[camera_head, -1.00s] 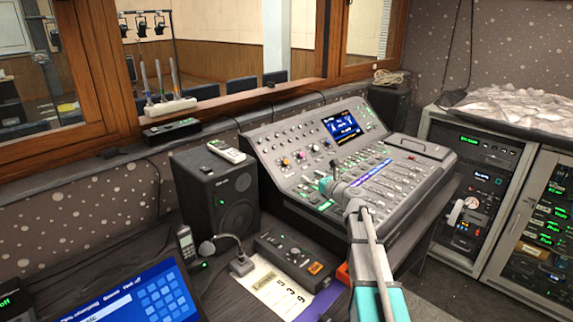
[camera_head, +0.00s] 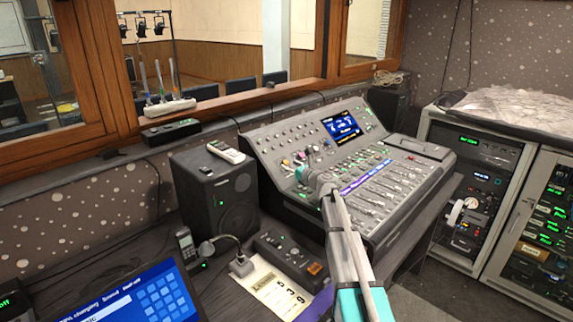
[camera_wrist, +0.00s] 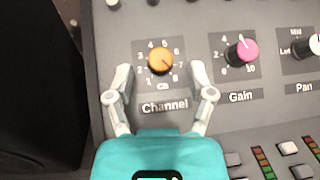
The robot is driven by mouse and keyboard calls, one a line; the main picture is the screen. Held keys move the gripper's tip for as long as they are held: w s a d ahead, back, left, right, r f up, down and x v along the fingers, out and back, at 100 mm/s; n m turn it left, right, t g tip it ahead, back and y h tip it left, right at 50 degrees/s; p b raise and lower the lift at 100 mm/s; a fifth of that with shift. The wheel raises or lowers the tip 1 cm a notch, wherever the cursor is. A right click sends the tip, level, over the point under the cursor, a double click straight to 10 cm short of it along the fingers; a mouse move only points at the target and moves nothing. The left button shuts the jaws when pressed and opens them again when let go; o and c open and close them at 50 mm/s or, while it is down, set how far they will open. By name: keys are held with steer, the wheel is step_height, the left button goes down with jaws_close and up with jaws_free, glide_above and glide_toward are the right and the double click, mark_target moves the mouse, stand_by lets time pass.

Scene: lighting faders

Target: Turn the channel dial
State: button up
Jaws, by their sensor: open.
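The channel dial (camera_wrist: 160,61) is an orange knob on the grey mixing console. A printed number scale surrounds it and the label "Channel" is below. Its pointer is too small to read surely. My gripper (camera_wrist: 160,72) is open, with one white finger left and one right of the dial. Both fingers look apart from it, with nothing held. How high the fingers are above the panel is hard to tell. In the head view, my gripper is over the left part of the console (camera_head: 405,205), partly hiding the knobs there. The console screen (camera_head: 342,124) shows large digits that look like 7.
A pink Gain knob (camera_wrist: 242,53) and a Pan knob (camera_wrist: 314,44) are close on the right. Buttons and level lights lie below them. A black speaker (camera_head: 237,200) stands left of the console, with a handset (camera_head: 226,151) on top. A small control box (camera_head: 287,252) is in front.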

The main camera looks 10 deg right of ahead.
steer(key=shift+x, duration=1.25)
steer(key=shift+c, duration=0.2)
jaws_close()
